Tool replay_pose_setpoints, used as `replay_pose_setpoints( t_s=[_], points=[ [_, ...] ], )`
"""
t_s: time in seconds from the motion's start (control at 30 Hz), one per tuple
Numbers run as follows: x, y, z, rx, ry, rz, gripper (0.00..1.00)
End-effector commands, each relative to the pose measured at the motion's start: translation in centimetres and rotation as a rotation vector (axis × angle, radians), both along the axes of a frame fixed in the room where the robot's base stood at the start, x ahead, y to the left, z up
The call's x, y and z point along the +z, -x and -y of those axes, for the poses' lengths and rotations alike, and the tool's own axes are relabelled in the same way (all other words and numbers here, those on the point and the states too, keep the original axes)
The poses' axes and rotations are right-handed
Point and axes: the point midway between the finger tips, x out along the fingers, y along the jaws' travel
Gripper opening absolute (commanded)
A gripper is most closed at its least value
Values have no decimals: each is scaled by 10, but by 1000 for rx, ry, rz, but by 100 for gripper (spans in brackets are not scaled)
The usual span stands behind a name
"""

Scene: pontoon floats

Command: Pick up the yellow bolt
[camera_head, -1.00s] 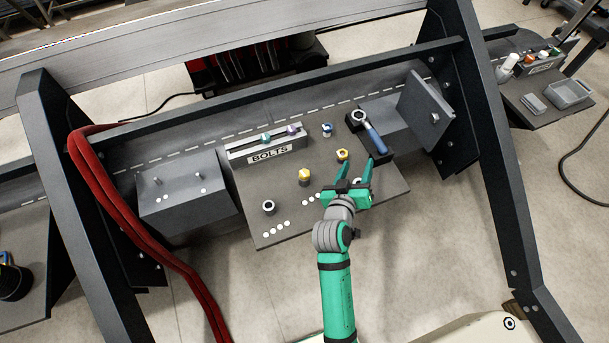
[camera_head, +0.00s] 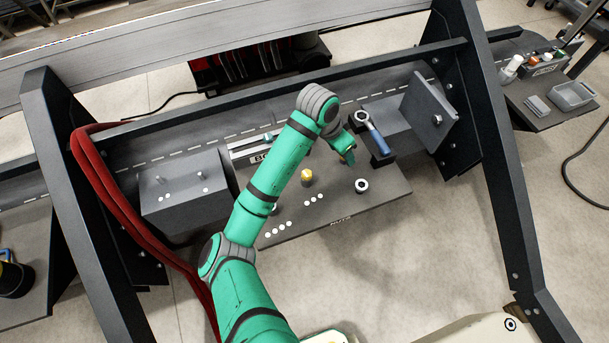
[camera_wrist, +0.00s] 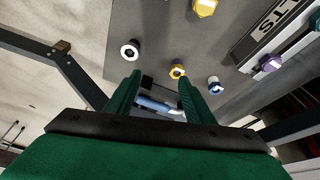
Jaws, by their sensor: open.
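A blue-handled wrench (camera_head: 373,133) lies in a dark holder right of my gripper. A white-ringed dark piece (camera_head: 362,186) stands in front. My arm partly covers the BOLTS rail (camera_head: 240,152).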

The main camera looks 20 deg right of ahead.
Motion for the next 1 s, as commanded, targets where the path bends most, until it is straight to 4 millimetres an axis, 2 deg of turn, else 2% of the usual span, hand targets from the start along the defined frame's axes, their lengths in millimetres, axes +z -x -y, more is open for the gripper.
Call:
replay_pose_setpoints(
  t_s=[0.03,0.1,0.2,0.33,0.53,0.8,1.0],
  points=[
    [4,-7,-19,-17,-73,-1,48],
    [6,-11,-43,-34,-161,-13,48],
    [11,-16,-72,-49,-260,-29,48],
    [16,-20,-96,-55,-337,-45,48],
    [8,-21,-104,-56,-362,-53,48],
    [-31,-20,-104,-56,-361,-54,48],
    [-47,-21,-102,-57,-361,-51,48]
  ],
)
